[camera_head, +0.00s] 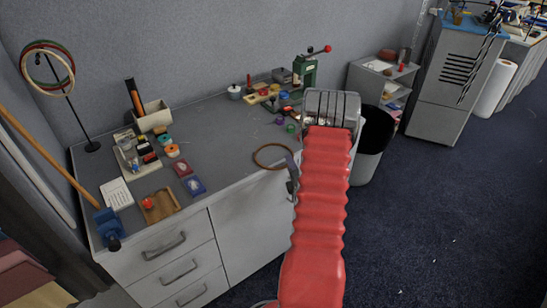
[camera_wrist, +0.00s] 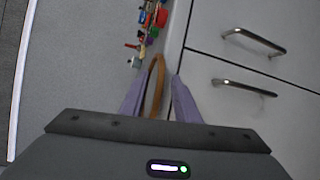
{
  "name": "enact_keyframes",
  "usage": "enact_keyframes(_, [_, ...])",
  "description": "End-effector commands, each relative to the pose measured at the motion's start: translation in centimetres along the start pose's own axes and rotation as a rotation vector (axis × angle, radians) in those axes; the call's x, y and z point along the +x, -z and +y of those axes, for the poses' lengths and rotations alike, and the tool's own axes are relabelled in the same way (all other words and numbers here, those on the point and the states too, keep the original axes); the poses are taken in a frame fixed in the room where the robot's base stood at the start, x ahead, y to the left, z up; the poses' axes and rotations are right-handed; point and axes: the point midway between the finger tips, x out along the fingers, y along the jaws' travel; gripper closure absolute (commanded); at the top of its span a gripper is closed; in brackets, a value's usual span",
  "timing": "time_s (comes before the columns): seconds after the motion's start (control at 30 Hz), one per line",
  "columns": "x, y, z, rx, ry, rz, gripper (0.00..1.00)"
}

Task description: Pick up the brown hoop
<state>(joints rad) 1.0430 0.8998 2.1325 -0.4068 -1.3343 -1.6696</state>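The brown hoop (camera_head: 273,145) lies flat on the grey desktop near its front edge, in the middle of the head view. My gripper (camera_head: 291,167) is at the hoop's right side, partly hidden by my red-sleeved arm. In the wrist view, the hoop (camera_wrist: 161,66) shows as a narrow brown loop between the two lavender fingers of my gripper (camera_wrist: 158,78). The fingers are apart, with gaps visible beside the hoop. Whether either finger touches it cannot be told.
The grey desk (camera_head: 225,125) carries a parts tray (camera_head: 135,155), a wooden tray (camera_head: 160,206), a blue vise (camera_head: 108,225) and a green press (camera_head: 305,68). Other hoops (camera_head: 47,45) hang on a stand at left.

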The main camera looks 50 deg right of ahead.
Motion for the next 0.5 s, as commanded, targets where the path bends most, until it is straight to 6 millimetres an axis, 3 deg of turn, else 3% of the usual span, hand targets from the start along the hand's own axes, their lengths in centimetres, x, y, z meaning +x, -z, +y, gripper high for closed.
enact_keyframes(0.37, [-0.03,-0.01,0.01,0.0,0.0,0.0,0.71])
enact_keyframes(0.5, [-0.04,-0.01,0.01,0.0,0.0,0.0,0.79])
